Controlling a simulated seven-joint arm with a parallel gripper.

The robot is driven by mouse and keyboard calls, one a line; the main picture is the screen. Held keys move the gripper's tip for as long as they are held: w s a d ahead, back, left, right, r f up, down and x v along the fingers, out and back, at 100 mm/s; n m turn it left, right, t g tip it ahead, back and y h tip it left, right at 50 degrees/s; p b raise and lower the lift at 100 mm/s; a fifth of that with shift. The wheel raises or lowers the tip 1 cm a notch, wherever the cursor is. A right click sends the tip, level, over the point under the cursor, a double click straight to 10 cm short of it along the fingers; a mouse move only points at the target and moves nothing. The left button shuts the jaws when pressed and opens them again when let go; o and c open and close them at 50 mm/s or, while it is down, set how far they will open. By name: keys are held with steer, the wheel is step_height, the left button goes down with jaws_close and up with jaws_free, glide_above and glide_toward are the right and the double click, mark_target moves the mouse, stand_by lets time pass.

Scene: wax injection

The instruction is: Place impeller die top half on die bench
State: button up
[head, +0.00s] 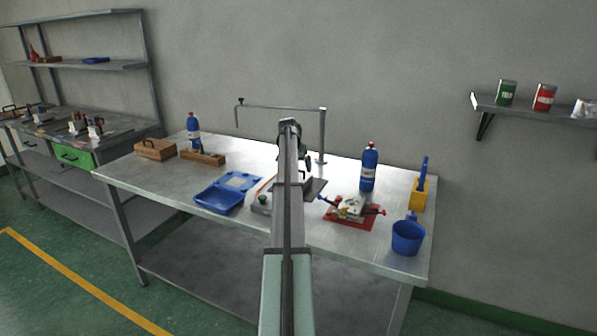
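My arm reaches forward from the bottom middle over the metal work table (180,185). Dark parts of its far end show above the table, but I cannot make out gripper fingers or whether they hold anything. A pale metal die with coloured knobs (350,207) sits on a red mat (361,222) to the right of my arm. Another pale piece with a green knob (262,201) lies left of the arm, partly hidden by it. I cannot tell which piece is the impeller die top half. Several small metal pieces stand on the left bench (120,124).
A blue tray (212,201), wooden boxes (155,149) and a blue bottle (193,128) stand on the table's left. A second bottle (369,170), yellow caddy (418,195) and blue cup (407,238) stand right. A metal frame (280,108) rises at the back.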

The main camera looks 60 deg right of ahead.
steer(key=v, duration=0.8)
